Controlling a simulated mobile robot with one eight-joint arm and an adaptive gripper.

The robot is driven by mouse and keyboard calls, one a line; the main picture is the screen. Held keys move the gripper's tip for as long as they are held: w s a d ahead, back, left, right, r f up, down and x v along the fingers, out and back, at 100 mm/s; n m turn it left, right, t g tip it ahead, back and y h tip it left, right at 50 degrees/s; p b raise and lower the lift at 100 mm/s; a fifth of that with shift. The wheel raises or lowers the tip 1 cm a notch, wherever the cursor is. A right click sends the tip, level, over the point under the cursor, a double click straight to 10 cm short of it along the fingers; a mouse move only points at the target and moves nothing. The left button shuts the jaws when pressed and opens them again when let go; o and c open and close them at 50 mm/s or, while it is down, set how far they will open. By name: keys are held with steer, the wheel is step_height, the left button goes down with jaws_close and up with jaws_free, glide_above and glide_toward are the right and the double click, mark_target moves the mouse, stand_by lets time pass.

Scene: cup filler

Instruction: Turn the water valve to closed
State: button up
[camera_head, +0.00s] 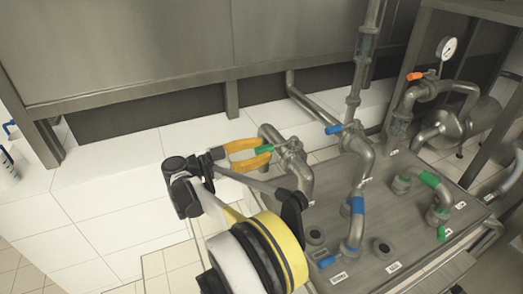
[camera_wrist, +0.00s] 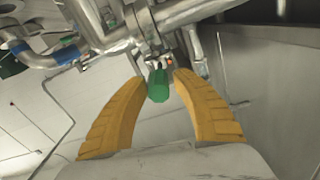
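A green valve handle (camera_head: 265,149) sticks out to the left from a steel pipe (camera_head: 299,172) in the head view. My gripper (camera_head: 266,152) has yellow fingers and reaches this handle from the left. In the wrist view the green handle (camera_wrist: 158,86) lies between the two fingertips of my gripper (camera_wrist: 158,80). Blue handles (camera_head: 333,129) and (camera_head: 327,262) and an orange handle (camera_head: 415,76) sit on other pipes. The frames do not show which one is labelled water.
A steel table (camera_head: 370,262) carries pipes, ports and small labels at the right. A pressure gauge (camera_head: 447,47) stands at the upper right. A steel panel (camera_head: 120,45) hangs behind. White tiled blocks (camera_head: 105,195) lie left of the arm. Pipes crowd close around the handle.

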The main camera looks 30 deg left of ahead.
steer(key=shift+o, duration=0.4)
steer(key=shift+w, duration=0.1)
steer(key=v, duration=1.2)
steer(key=shift+d, duration=0.1)
